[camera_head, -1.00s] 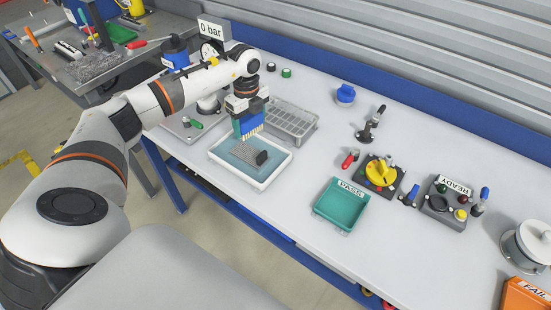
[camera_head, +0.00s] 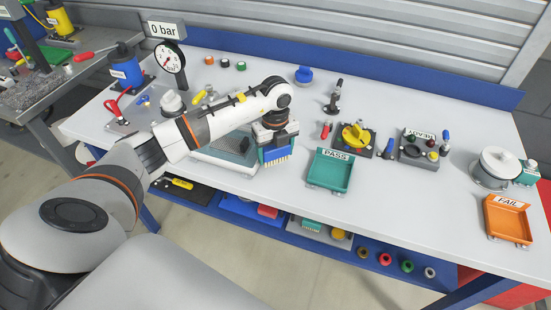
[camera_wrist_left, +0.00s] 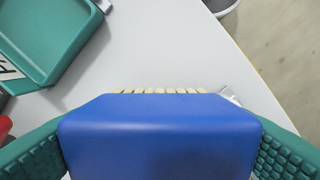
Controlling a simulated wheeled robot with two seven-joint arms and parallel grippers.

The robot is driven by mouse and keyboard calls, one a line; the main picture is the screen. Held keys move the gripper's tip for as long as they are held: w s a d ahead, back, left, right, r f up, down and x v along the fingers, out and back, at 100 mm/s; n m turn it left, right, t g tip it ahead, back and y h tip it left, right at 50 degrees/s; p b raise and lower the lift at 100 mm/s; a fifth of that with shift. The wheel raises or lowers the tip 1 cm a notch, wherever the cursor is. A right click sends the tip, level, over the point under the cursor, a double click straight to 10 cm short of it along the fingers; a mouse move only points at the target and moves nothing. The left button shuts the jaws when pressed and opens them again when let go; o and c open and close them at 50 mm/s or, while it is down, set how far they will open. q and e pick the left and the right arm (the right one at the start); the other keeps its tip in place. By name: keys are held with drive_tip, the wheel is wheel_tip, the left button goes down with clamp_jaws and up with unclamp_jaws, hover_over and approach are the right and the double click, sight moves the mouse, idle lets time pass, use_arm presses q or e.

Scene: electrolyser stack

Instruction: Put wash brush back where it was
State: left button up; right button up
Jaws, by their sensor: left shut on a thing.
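The wash brush (camera_head: 275,154) has a blue body and pale bristles. My left gripper (camera_head: 272,143) is shut on it and holds it between the wash tray and the green PASS tray. In the left wrist view the blue brush body (camera_wrist_left: 160,135) sits between the two green finger pads, with a row of bristle tips showing past its far edge. The white wash tray (camera_head: 217,162) is partly hidden behind my left arm. My right gripper is not in view.
The green PASS tray (camera_head: 328,172) is just right of the brush. A yellow-knobbed switch box (camera_head: 357,138), a READY box (camera_head: 418,150) and an orange FAIL tray (camera_head: 508,220) lie farther right. The lower shelf (camera_head: 345,238) holds several items, including a grey tray (camera_head: 318,228).

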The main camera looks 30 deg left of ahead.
sight(275, 160)
use_arm(q)
wheel_tip(275, 160, down, 4)
drive_tip(key=shift+s+r+p, duration=0.1)
drive_tip(key=shift+r+p, duration=0.1)
drive_tip(key=shift+p, duration=0.2)
drive_tip(key=shift+f, duration=0.15)
drive_tip(key=o, duration=0.6)
drive_tip(key=shift+o, duration=0.7)
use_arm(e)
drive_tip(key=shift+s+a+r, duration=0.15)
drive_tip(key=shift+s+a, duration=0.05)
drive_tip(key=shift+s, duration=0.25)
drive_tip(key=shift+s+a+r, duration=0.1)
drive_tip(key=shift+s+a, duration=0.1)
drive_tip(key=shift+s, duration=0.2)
use_arm(q)
wheel_tip(275, 160, up, 11)
drive_tip(key=b, duration=0.3)
drive_tip(key=shift+r, duration=0.7)
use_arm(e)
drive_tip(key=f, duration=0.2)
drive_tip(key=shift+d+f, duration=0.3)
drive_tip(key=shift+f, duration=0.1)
